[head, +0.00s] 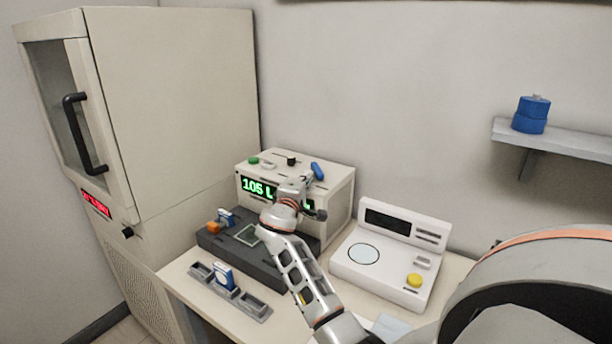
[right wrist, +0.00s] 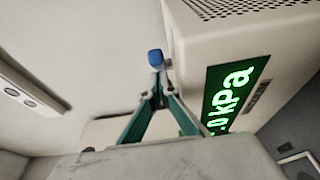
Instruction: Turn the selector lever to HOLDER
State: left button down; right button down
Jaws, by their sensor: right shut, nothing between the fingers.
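The selector lever looks to be the blue handle (head: 317,171) on top of the beige box (head: 334,196), near its right edge; no HOLDER mark can be read. My right gripper (head: 307,180) is at the box's upper front, just below and left of the lever. In the right wrist view the shut, empty fingers (right wrist: 158,92) converge and point at the blue handle (right wrist: 156,58), which stands slightly beyond their tips on a short stub. Whether they touch cannot be told. The green display (right wrist: 232,92) is beside the fingers. My left gripper is not in view.
The box top also carries a green button (head: 253,160) and a black knob (head: 291,161). A white device (head: 388,262) with a yellow button stands right of the box. A grey tray (head: 252,308) lies in front. A tall cabinet (head: 180,120) blocks the left.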

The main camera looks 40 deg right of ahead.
jog(key=shift+s+d, duration=0.3)
jog(key=shift+s, duration=0.05)
jog(key=shift+s+d, duration=0.1)
jog(key=shift+d, duration=0.05)
dwell(0.4)
